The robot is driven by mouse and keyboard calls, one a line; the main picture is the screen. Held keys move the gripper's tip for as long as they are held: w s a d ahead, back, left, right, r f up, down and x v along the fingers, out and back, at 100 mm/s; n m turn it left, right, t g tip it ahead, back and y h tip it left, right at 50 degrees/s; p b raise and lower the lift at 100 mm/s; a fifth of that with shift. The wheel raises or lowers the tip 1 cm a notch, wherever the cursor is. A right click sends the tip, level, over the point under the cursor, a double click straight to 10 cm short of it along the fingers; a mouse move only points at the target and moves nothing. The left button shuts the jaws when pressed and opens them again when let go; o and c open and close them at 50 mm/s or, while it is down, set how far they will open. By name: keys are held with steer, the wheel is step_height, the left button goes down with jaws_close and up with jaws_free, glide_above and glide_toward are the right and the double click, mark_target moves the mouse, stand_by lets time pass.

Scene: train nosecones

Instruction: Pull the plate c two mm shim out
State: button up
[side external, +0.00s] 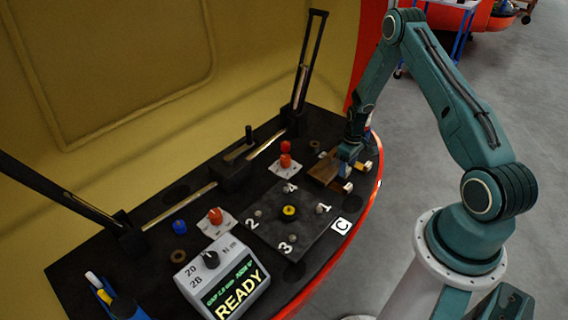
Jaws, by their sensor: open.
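Plate C (275,228) is a dark square plate on the black work surface, with bolts numbered 1 to 4, a yellow-ringed centre and a white C label (341,226) beside it. I cannot pick out the two mm shim for certain. Small pale tabs (347,187) show by a brown block or tray (322,172) just beyond the plate's upper right side. My gripper (346,170) is open and low over this brown piece, pointing down. Its fingers are small here and partly hide what is beneath; I see nothing held.
A display box (232,280) reading READY stands at the front. Red knobs (285,155), an orange knob (215,215) and a blue cap (180,227) stand on the surface. Pens (105,290) stand at lower left.

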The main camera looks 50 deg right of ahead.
mark_target(358, 182)
steer(key=shift+f, duration=0.4)
jaws_close()
steer(key=shift+s, duration=2.55)
jaws_free()
steer(key=shift+w, duration=0.1)
step_height(358, 182, up, 14)
